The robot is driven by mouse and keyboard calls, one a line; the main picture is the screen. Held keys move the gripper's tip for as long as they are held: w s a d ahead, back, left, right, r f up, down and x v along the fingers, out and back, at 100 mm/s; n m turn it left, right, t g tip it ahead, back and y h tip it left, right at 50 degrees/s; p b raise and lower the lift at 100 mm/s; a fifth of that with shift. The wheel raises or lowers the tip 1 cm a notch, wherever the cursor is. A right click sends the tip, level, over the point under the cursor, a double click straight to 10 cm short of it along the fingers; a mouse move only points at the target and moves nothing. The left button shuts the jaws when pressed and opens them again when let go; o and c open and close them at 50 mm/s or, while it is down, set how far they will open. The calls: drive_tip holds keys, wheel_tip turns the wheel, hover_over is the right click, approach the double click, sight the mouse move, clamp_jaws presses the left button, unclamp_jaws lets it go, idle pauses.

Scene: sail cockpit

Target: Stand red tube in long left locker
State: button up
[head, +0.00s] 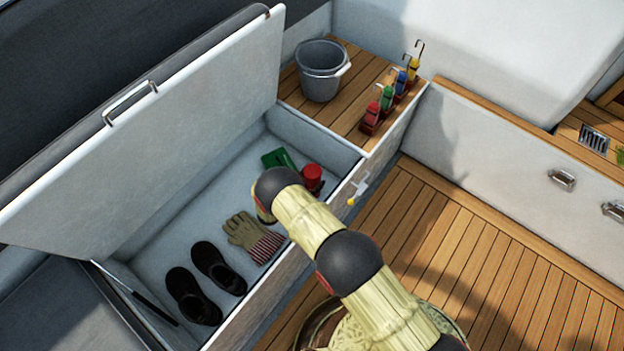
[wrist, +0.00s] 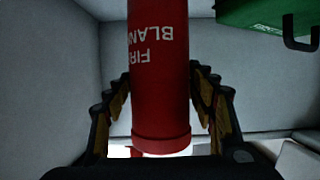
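The red tube (head: 312,174), with white lettering, looks upright at the right end of the long left locker (head: 187,229), whose lid is raised. In the wrist view the red tube (wrist: 160,85) runs between the fingers of my gripper (wrist: 160,80). In the head view my arm hides the gripper and the tube's lower part. I cannot tell whether the tube's base rests on the locker floor.
A green case (head: 280,159) lies beside the tube. Gloves (head: 253,236) and black shoes (head: 205,282) lie further left in the locker. A grey bucket (head: 321,70) and several coloured hooked items (head: 387,97) stand on the wooden shelf. The locker's front wall runs beneath my arm.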

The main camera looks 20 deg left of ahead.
drive_tip(key=o, duration=0.4)
drive_tip(key=shift+c, duration=0.2)
drive_tip(key=p+v, duration=0.3)
drive_tip(key=v, duration=0.9)
drive_tip(key=shift+p, duration=0.35)
drive_tip(key=shift+r, duration=0.2)
